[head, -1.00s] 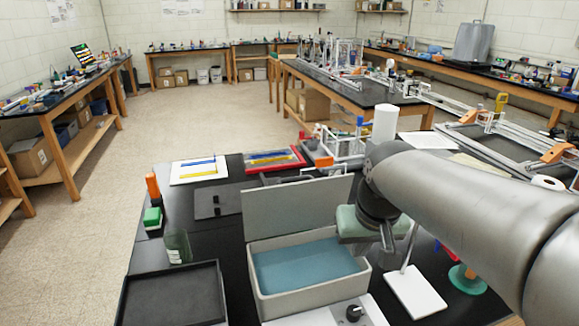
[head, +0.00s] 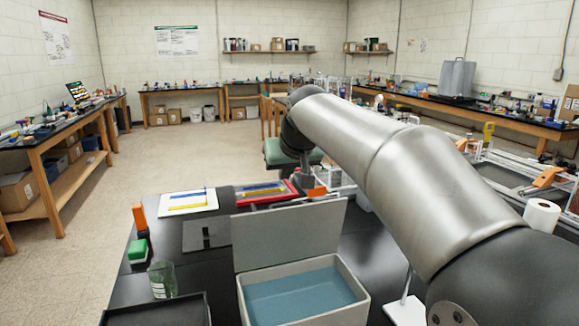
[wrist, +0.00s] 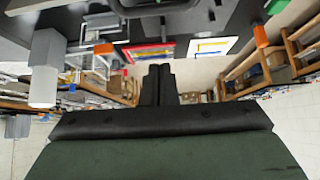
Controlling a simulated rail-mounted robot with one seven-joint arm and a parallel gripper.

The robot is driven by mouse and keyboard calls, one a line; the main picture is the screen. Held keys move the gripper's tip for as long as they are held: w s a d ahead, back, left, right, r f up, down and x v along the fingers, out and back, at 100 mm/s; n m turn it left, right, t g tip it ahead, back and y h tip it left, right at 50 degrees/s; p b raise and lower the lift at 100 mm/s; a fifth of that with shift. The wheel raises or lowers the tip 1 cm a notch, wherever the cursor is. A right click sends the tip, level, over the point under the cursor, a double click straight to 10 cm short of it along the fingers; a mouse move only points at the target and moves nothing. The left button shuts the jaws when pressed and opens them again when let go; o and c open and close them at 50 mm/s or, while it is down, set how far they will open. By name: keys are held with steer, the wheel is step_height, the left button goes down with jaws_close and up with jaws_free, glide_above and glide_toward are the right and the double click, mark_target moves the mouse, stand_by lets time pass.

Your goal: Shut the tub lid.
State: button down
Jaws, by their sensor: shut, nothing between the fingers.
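The light grey tub (head: 363,299) stands on the black table in the lower middle of the head view, with a blue inside. Its flat grey lid (head: 288,236) is open, standing nearly upright along the tub's back edge. My gripper (head: 304,182) is raised beyond the lid, near the upper right of it in the head view, and looks apart from it. In the wrist view my gripper's two dark fingers (wrist: 157,72) are together with nothing between them.
A dark tray (head: 165,312) lies left of the tub, with a glass jar (head: 162,280) behind it. A red-framed tray (head: 262,192) and a white board (head: 188,202) lie farther back. A white stand (head: 405,310) is right of the tub.

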mark_target(287, 229)
steer(key=f, duration=0.5)
steer(key=shift+s+d, duration=0.1)
steer(key=shift+s, duration=0.25)
steer(key=shift+s+f, duration=0.1)
steer(key=shift+f, duration=0.05)
